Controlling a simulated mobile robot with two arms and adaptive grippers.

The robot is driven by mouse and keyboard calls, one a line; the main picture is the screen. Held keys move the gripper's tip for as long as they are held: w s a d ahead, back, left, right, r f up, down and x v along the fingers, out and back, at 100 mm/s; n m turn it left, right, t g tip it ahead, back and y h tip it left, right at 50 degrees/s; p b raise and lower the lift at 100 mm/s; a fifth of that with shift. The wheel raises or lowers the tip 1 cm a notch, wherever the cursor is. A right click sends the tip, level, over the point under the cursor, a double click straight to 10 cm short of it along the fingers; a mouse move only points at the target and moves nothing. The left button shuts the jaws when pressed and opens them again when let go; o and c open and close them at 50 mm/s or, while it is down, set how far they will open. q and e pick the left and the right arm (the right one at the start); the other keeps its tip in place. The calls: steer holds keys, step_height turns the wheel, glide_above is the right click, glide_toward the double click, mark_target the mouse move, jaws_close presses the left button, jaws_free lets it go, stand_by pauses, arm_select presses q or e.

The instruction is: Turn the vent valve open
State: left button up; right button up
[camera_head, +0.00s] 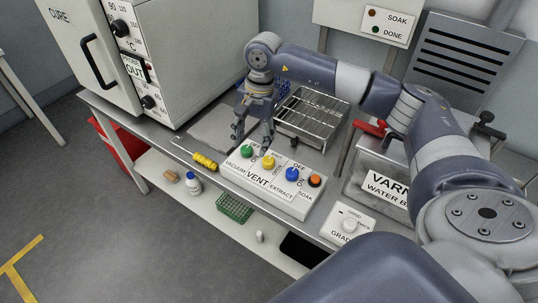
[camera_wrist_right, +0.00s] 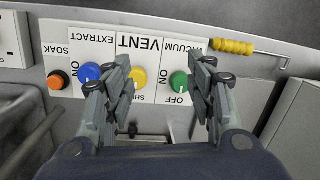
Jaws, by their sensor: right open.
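The vent valve is a yellow knob (camera_head: 268,163) on a white panel (camera_head: 285,199), between a green knob (camera_head: 247,151) marked VACUUM and a blue knob (camera_head: 292,174) marked EXTRACT. The yellow knob also shows in the right wrist view (camera_wrist_right: 139,78), below the word VENT, with part of a label starting "SH" under it. My right gripper (camera_head: 254,137) is open and empty, pointing down just behind the knobs. In the wrist view its fingers (camera_wrist_right: 165,78) stand apart, with the yellow knob near the left finger and the green knob near the right. The knob's exact setting is too small to tell. My left gripper is out of view.
An orange button (camera_head: 315,180) marked SOAK is at the panel's right end. A yellow-handled hook (camera_head: 204,161) lies left of the panel. A wire rack (camera_head: 311,115) stands behind, the CURE oven (camera_head: 165,60) at left, and a GRADE box (camera_head: 348,225) at right.

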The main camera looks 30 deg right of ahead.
steer(key=r+h, duration=0.1)
steer(key=h, duration=0.1)
glide_above(269, 158)
step_height(269, 158, down, 10)
steer(key=p, duration=0.3)
steer(key=shift+f, duration=0.25)
steer(key=c, duration=1.1)
